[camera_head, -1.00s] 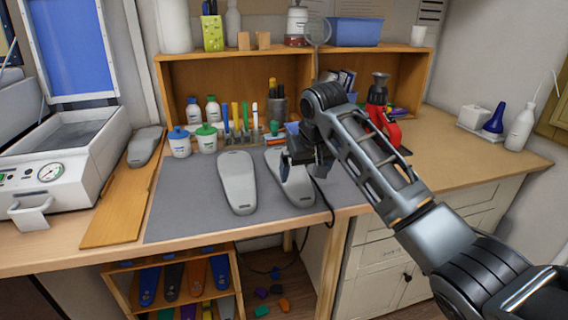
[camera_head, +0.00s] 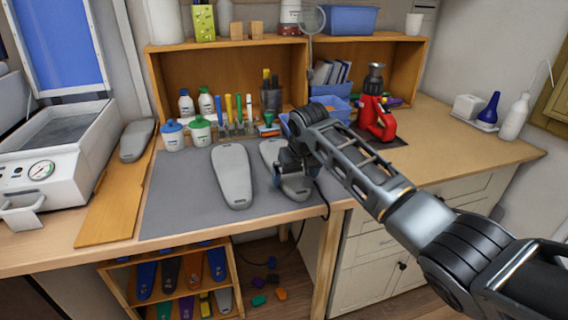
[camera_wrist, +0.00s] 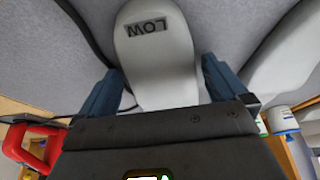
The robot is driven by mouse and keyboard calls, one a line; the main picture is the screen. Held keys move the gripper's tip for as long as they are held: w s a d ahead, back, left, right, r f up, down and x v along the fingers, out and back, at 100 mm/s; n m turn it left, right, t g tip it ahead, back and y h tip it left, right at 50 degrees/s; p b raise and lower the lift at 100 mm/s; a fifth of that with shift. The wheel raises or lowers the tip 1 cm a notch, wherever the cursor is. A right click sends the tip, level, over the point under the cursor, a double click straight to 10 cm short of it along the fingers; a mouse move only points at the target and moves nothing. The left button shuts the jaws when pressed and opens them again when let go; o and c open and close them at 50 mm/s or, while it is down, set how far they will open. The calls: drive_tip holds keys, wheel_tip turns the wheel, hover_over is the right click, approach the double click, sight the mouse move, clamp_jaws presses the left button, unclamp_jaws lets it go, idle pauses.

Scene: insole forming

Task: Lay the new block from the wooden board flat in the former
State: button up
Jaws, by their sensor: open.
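The new block (camera_head: 137,140), a grey sole-shaped piece, lies on the far end of the wooden board (camera_head: 112,208) at the left. The former (camera_head: 45,160) stands left of the board with its lid (camera_head: 65,45) raised. My gripper (camera_head: 291,172) is far from that block, low over the right-hand of two similar grey blocks (camera_head: 297,190) on the grey mat. In the wrist view, my gripper (camera_wrist: 160,88) is open, its blue fingers on either side of this block (camera_wrist: 160,65), which carries a "LOW" label. I cannot tell whether they touch it.
Another grey block (camera_head: 232,175) lies just left of my gripper on the mat (camera_head: 175,205). Bottles (camera_head: 200,130), upright pens and a red tool (camera_head: 375,115) stand behind. A dark cable runs beside the gripper. The bench at right is mostly clear.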

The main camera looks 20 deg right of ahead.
drive_tip(key=shift+s+f, duration=0.1)
drive_tip(key=shift+f, duration=0.15)
drive_tip(key=shift+f, duration=0.15)
drive_tip(key=c, duration=1.2)
drive_tip(key=shift+r, duration=0.25)
drive_tip(key=shift+c, duration=0.7)
